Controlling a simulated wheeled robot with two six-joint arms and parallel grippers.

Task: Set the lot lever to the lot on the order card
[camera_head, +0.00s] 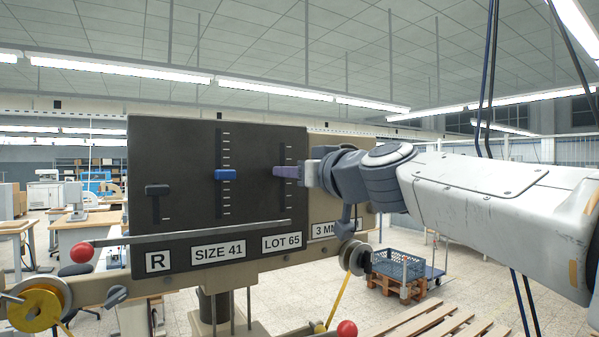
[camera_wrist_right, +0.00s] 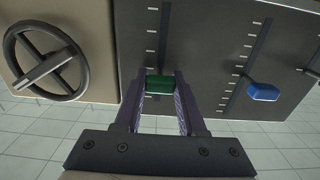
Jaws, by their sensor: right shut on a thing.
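A dark panel (camera_head: 260,145) carries a black lever (camera_head: 158,190) on the left, a blue lever (camera_head: 225,174) in the middle and a third slot with tick marks on the right. Below them are plates reading "R", "SIZE 41" and "LOT 65" (camera_head: 282,242). My right gripper (camera_head: 287,172) is at the right slot, its purple fingers covering the lever in the head view. In the right wrist view those fingers (camera_wrist_right: 162,82) are shut on a green lever knob (camera_wrist_right: 159,84). The blue lever (camera_wrist_right: 263,92) stands apart to the right there. My left gripper is not in view.
A plate starting "3 MM" (camera_head: 328,230) is partly hidden by my right arm. A black handwheel (camera_wrist_right: 45,60) sits beside the panel in the wrist view. A blue crate (camera_head: 400,264) is behind right.

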